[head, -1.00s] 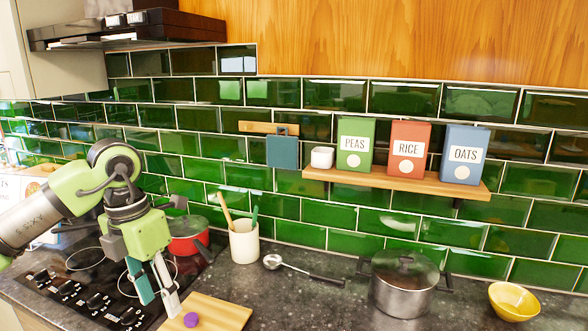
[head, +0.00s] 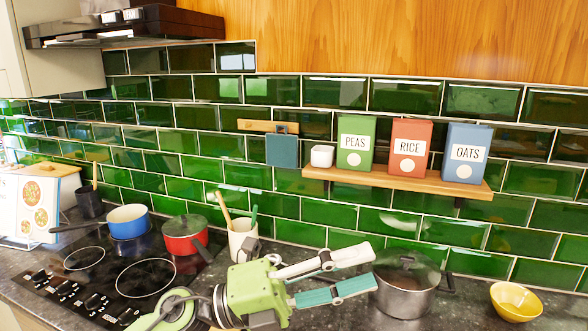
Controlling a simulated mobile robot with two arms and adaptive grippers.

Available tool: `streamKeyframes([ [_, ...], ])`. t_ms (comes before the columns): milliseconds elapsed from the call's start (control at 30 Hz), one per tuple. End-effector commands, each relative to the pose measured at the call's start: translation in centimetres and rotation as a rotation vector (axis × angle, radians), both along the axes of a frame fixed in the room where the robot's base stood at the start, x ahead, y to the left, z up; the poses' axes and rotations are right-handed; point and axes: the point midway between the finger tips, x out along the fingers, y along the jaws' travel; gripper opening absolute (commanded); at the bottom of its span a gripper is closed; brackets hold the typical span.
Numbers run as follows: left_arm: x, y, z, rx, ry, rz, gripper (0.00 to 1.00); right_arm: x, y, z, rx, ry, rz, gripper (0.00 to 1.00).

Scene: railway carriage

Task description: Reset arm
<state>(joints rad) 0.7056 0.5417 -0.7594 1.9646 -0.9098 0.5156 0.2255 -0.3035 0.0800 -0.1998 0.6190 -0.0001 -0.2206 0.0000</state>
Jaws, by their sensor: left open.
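My left gripper (head: 366,271) comes in low at the bottom centre of the head view, its green body at the left and its fingers pointing right. The two fingers, one white and one teal, are spread open with nothing between them. Their tips are in front of the lidded steel pot (head: 405,297) and overlap its left side in the picture; I cannot tell whether they touch it. My right gripper is not in view. The ladle and most of the wooden board are hidden behind my left arm and gripper.
A red pan (head: 183,239) and a blue pan (head: 129,226) stand on the black hob (head: 100,270). A utensil crock (head: 240,243) is behind my gripper. A yellow bowl (head: 516,302) is at the right. A wooden shelf (head: 400,182) carries PEAS, RICE and OATS boxes.

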Motion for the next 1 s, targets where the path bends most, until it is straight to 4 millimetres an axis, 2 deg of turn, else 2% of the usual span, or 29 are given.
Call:
streamKeyframes([
  [67, 1.7, 1.4, 1.5, -0.176, 0.136, 0.103, 0.42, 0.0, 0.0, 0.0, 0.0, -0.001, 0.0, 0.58],
  [133, 3.8, 3.5, 2.1, -0.311, 0.262, 0.208, 0.42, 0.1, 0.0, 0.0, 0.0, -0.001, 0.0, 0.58],
  [200, 6.0, 6.3, 1.5, -0.43, 0.398, 0.324, 0.42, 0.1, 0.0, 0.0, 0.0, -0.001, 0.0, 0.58],
  [267, 7.8, 8.8, 0.0, -0.519, 0.524, 0.427, 0.42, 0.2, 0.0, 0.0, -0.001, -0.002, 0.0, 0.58],
  [367, 10.0, 13.4, -4.2, -0.638, 0.745, 0.609, 0.42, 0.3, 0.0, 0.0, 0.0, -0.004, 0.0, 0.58],
  [467, 10.7, 17.9, -10.3, -0.718, 0.977, 0.798, 0.42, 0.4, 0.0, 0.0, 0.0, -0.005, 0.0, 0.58],
  [500, 10.5, 19.4, -13.0, -0.739, 1.068, 0.869, 0.42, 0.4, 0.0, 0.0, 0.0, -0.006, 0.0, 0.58],
  [567, 9.5, 21.5, -17.0, -0.758, 1.199, 0.973, 0.42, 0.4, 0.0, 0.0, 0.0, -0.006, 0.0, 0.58],
  [600, 8.6, 22.8, -19.7, -0.763, 1.285, 1.041, 0.42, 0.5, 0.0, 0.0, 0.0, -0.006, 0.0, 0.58],
  [667, 6.7, 24.3, -23.6, -0.763, 1.414, 1.136, 0.42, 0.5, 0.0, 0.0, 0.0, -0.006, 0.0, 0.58],
  [700, 5.1, 25.2, -26.1, -0.756, 1.499, 1.198, 0.42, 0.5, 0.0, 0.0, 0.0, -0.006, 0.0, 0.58],
  [800, 0.5, 27.0, -31.7, -0.72, 1.698, 1.343, 0.42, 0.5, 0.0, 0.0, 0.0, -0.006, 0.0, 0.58],
  [900, -4.2, 28.0, -35.7, -0.672, 1.866, 1.456, 0.42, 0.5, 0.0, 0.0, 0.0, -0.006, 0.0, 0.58],
  [1000, -8.6, 28.5, -38.4, -0.616, 2.003, 1.543, 0.42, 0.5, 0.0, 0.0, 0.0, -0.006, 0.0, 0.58],
])
